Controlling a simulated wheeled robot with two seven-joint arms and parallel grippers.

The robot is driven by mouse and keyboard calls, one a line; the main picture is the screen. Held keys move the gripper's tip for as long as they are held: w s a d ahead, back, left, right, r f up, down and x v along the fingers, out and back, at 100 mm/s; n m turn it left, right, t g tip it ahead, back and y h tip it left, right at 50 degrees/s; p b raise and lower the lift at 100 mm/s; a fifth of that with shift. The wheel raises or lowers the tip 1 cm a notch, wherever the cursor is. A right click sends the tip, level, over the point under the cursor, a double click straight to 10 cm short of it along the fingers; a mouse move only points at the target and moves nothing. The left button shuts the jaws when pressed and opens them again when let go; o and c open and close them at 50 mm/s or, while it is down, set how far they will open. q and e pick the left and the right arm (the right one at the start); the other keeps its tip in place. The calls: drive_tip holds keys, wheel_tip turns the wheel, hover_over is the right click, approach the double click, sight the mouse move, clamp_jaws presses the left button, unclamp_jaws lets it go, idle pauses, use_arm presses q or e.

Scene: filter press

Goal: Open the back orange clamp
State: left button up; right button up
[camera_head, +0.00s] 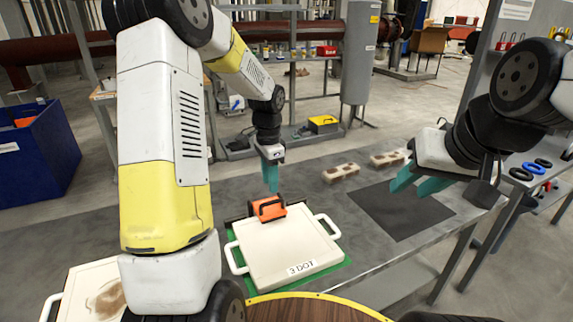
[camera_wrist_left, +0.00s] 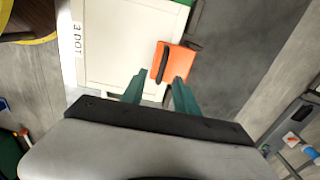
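The orange clamp (camera_head: 267,208) with a black handle sits at the back edge of a white plate (camera_head: 284,250) marked "3 DOT". In the left wrist view the clamp (camera_wrist_left: 176,60) lies just beyond my left fingertips, with its dark handle (camera_wrist_left: 164,62) across its face. My left gripper (camera_head: 271,178) points down above the clamp, and a gap seems to show between them. Its green fingers (camera_wrist_left: 159,88) stand apart with nothing visible between them. My right gripper (camera_head: 415,183) is open and empty, off to the right above a dark mat.
The white plate has side handles and rests on a green base on the grey table. A dark square mat (camera_head: 402,209) and two brownish blocks (camera_head: 341,172) lie to the right. Another white plate (camera_head: 90,291) is at lower left. A blue bin (camera_head: 38,155) stands further left.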

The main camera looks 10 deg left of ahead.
sight(272, 202)
use_arm(q)
drive_tip(key=shift+w+f, duration=0.4)
drive_tip(key=shift+w, duration=0.1)
drive_tip(key=shift+f, duration=4.4)
clamp_jaws()
drive_tip(key=shift+r, duration=0.1)
